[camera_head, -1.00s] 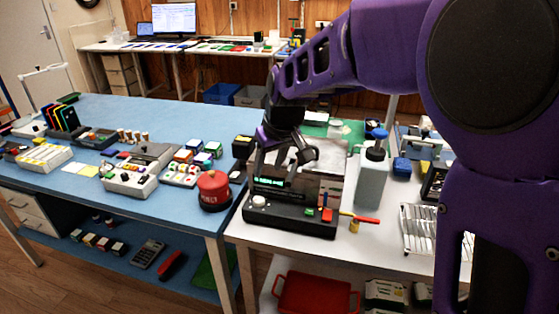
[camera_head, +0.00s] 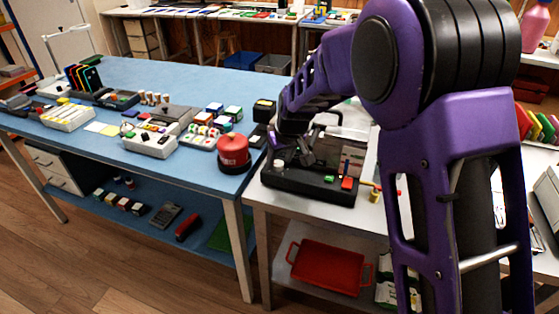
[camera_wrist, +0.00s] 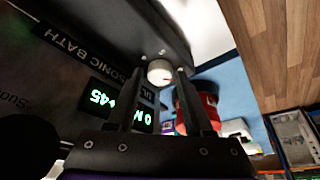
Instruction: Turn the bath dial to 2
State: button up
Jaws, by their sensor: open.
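The bath dial (camera_wrist: 159,72) is a small round pale knob on the front panel of the black ultrasonic bath (camera_head: 310,188). In the head view the dial (camera_head: 278,163) shows at the left of the panel. My gripper (camera_wrist: 161,75) is open in the wrist view, with one finger on each side of the dial; I cannot tell whether they touch it. In the head view my gripper (camera_head: 300,155) is low over the panel. A green-lit display (camera_wrist: 118,105) sits beside the dial, partly hidden by a finger. The dial's setting cannot be read.
Green (camera_head: 329,179) and red (camera_head: 347,183) buttons sit right of the dial. A yellow-and-red tool (camera_head: 375,194) lies at the bath's right. A red tray (camera_head: 327,270) is on the shelf below.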

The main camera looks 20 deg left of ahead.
grip_shut()
jog(key=shift+m, duration=0.3)
jog(key=m+p, duration=0.1)
jog(key=m+h+p, duration=0.1)
jog(key=m+p, duration=0.1)
jog(key=shift+s+a+r+m+t+h, duration=0.2)
jog(key=shift+m+t+h, duration=0.1)
jog(key=shift+t, duration=0.1)
jog(key=m+h+p, duration=0.1)
jog(key=m, duration=0.1)
jog(key=m+h+p, duration=0.1)
jog(key=m, duration=0.2)
jog(key=shift+w+a+f, duration=0.1)
jog(key=shift+a, duration=0.05)
jog(key=m+h+p, duration=0.1)
jog(key=m, duration=0.2)
jog(key=m+h+p, duration=0.1)
jog(key=m, duration=0.2)
jog(key=shift+w+a, duration=0.1)
jog(key=shift+a, duration=0.1)
jog(key=m+g, duration=0.1)
jog(key=m, duration=0.1)
jog(key=m+h, duration=0.1)
jog(key=m, duration=0.1)
jog(key=shift+w+a+f+m+g+p, duration=0.1)
jog(key=shift+m+g+p, duration=0.2)
jog(key=shift+g+p, duration=0.1)
